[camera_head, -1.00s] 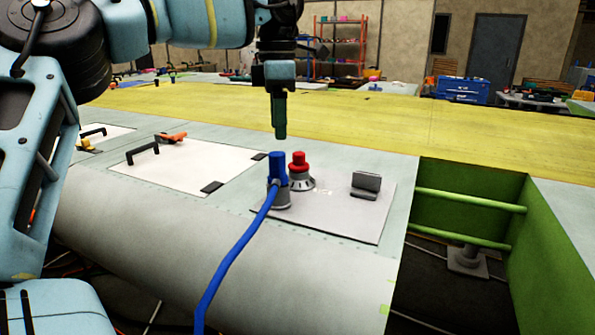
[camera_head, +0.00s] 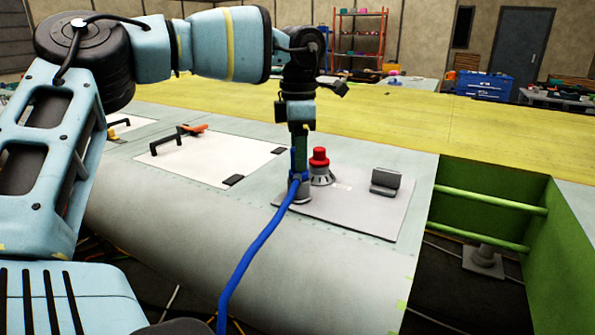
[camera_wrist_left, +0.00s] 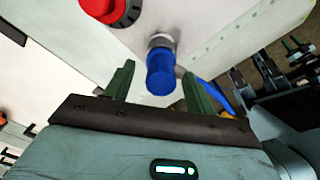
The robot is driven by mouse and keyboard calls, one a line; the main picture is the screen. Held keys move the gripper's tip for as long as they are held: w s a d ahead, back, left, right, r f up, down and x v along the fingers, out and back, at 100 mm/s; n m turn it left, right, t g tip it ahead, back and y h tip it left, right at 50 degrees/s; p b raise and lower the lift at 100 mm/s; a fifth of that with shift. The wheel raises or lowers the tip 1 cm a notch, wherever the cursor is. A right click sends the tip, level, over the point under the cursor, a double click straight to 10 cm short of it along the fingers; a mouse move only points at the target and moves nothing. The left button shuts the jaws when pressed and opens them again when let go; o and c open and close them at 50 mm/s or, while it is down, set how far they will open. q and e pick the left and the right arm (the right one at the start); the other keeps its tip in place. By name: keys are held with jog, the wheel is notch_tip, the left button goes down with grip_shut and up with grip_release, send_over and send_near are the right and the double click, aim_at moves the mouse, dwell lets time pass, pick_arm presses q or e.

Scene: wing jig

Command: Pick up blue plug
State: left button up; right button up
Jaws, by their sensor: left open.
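The blue plug (camera_head: 297,177) stands upright in a grey socket (camera_head: 299,193) on a light grey plate, with a blue cable (camera_head: 248,254) running from it down the curved wing skin. My left gripper (camera_head: 301,158) points down over the plug, and its green finger hides part of the plug in the head view. In the left wrist view the plug (camera_wrist_left: 160,72) shows between the two open fingers (camera_wrist_left: 158,80), with a visible gap on each side. My right gripper is not in view.
A red plug (camera_head: 319,158) in its own socket stands close to the right of the blue one. A grey bracket (camera_head: 386,181) sits further right on the plate (camera_head: 350,208). A green-walled opening (camera_head: 490,205) lies beyond it. A white panel with a black handle (camera_head: 177,139) lies left.

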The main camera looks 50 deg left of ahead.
pick_arm(q)
jog(key=shift+f, duration=0.3)
jog(key=shift+c, duration=0.2)
jog(key=c, duration=1)
jog(key=shift+r, duration=0.15)
